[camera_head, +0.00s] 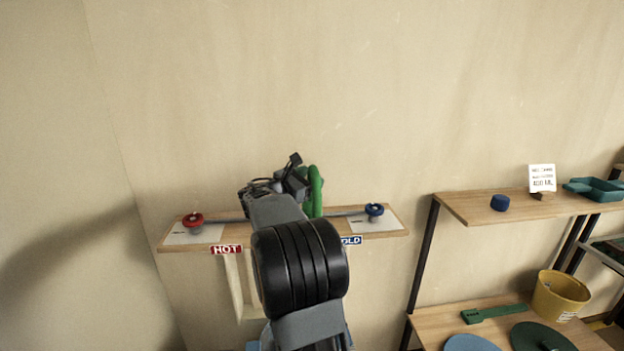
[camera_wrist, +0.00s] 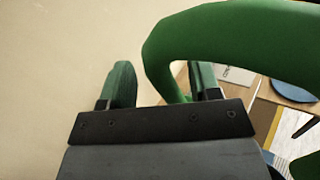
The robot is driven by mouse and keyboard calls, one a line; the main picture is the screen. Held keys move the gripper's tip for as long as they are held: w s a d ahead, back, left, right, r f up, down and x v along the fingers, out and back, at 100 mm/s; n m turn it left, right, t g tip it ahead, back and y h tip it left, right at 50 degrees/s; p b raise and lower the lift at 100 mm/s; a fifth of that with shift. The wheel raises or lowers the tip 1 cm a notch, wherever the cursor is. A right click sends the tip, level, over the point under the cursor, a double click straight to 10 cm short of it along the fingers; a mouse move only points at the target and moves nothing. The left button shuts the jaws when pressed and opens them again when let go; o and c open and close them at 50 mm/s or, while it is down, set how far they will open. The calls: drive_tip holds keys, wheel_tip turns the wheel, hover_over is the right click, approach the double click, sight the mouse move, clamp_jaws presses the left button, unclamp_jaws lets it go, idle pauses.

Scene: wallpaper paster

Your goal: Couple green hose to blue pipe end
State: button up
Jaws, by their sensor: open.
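The green hose (camera_head: 316,192) stands as an upright loop above the wooden wall shelf, just right of my gripper (camera_head: 296,178). In the wrist view the hose (camera_wrist: 225,38) arches across the upper right. One leg of it comes down between the two fingers of my gripper (camera_wrist: 161,72), closer to the right finger. The fingers are apart, with a gap left of the hose. A blue knob (camera_head: 374,210) sits on the shelf's COLD side.
A red knob (camera_head: 193,220) sits at the left of the wall shelf (camera_head: 393,226), by the HOT label (camera_head: 226,249). The wall above is clear.

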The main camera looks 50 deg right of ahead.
drive_tip(key=a+b, duration=0.2)
drive_tip(key=a, duration=1.1)
drive_tip(key=shift+w, duration=0.15)
drive_tip(key=shift+f, duration=0.1)
drive_tip(key=s+a+f+m+y, duration=0.3)
drive_tip(key=f+m+y, duration=0.1)
drive_tip(key=f, duration=0.3)
drive_tip(key=s+a+f+m+y, duration=0.25)
drive_tip(key=f+y, duration=0.25)
drive_tip(key=f, duration=0.3)
drive_tip(key=s+a+f+m+t+y, duration=0.1)
drive_tip(key=s+a+m+y, duration=0.3)
drive_tip(key=a, duration=0.5)
drive_tip(key=s+a+f+m+t+y+p, duration=0.1)
drive_tip(key=s+a+f+m+t+y, duration=0.1)
drive_tip(key=a, duration=0.8)
drive_tip(key=shift+s+a+m+t+y, duration=0.15)
drive_tip(key=shift+s+m+t+y, duration=0.65)
drive_tip(key=shift+s+y, duration=1.2)
drive_tip(key=shift+s+m+h, duration=0.25)
drive_tip(key=shift+s+h, duration=0.05)
drive_tip(key=shift+h, duration=0.1)
